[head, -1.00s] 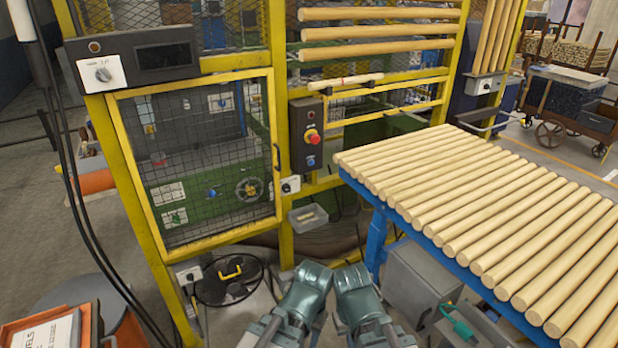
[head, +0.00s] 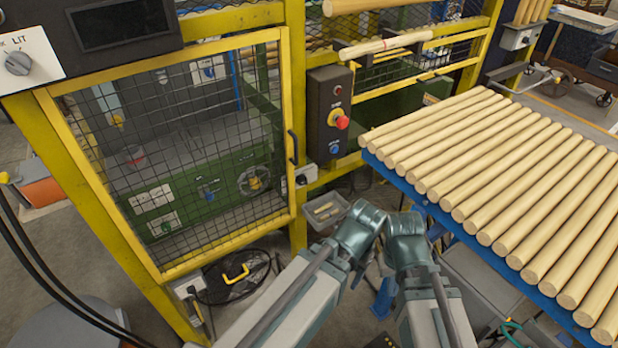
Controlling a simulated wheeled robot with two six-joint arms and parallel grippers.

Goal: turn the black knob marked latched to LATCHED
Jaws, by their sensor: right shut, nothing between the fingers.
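A small pale plate with a dark knob (head: 302,179) sits on the yellow post, just right of the mesh door's handle. Its marking is too small to read, so I cannot tell whether it is the latched knob or how it is set. My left gripper (head: 357,232) is low in the middle of the head view, with its fingers hidden by its own wrist. My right gripper (head: 405,240) is beside it, shut and empty. Both are below and to the right of the knob, apart from it.
The yellow-framed mesh door (head: 170,150) fills the left. A dark button box with a red stop button (head: 341,121) is right of the knob. A grey knob marked LIT (head: 18,63) is at upper left. A rack of wooden dowels (head: 500,180) stands right. A grey tray (head: 325,211) is below.

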